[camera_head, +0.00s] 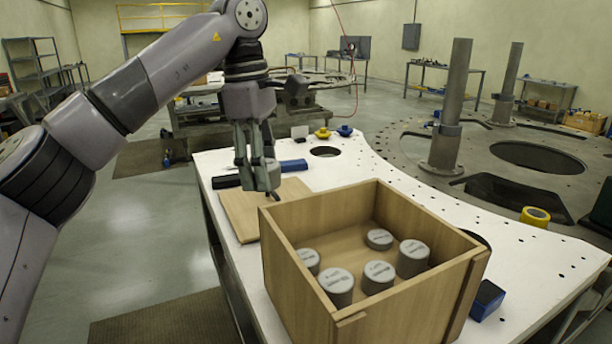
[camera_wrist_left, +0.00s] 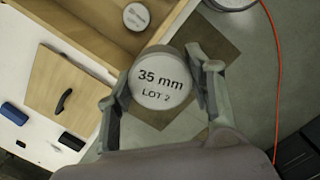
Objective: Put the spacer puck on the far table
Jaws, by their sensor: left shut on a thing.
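My left gripper (camera_head: 262,180) hangs above the wooden lid beside the open box. In the left wrist view its two fingers (camera_wrist_left: 164,84) are shut on a round grey spacer puck (camera_wrist_left: 162,92), whose pale top reads "35 mm LOT 2". The puck is hard to make out in the head view. Several similar pucks, one of them the front puck (camera_head: 336,284), stand inside the wooden box (camera_head: 400,308). Tables stand at the back: one by the rear wall (camera_head: 445,68) and a dark bench (camera_head: 190,122) nearer. I cannot tell which is the far table. My right gripper is out of view.
Two grey posts, one nearer (camera_head: 449,110), rise at right. Open floor (camera_head: 165,225) lies at left.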

